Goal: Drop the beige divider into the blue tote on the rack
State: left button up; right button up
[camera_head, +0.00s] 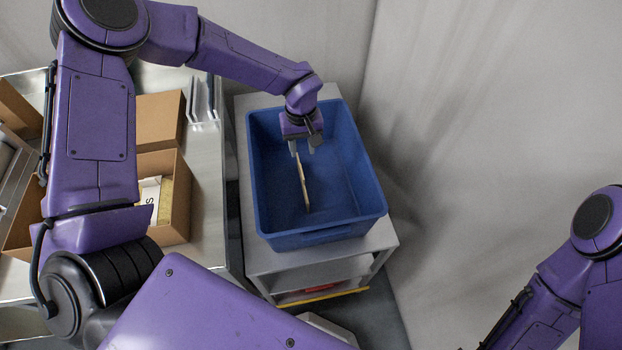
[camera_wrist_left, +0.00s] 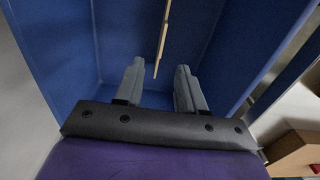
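The blue tote (camera_head: 263,185) stands on top of the grey rack (camera_head: 262,262). The thin beige divider (camera_head: 304,184) is seen nearly edge-on inside the tote's outline, below my left gripper (camera_head: 302,150). In the left wrist view, the divider (camera_wrist_left: 163,38) lies beyond the fingertips and lines up with the gap between them. My left gripper (camera_wrist_left: 160,66) is open, its two grey fingers apart and not touching the divider. I cannot tell whether the divider rests on the tote's floor. My right gripper is out of view; only its arm shows at lower right.
A metal table (camera_head: 207,200) left of the rack holds open cardboard boxes (camera_head: 178,205) and upright thin dividers (camera_head: 203,100). The tote's blue walls surround the left gripper closely. A plain grey wall (camera_head: 480,110) stands behind and right of the rack.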

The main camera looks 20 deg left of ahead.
pick_arm(q)
notch_tip(320, 180, up, 10)
jog(key=b, duration=0.1)
jog(key=shift+r, duration=0.25)
jog(key=shift+w, duration=0.1)
dwell(0.3)
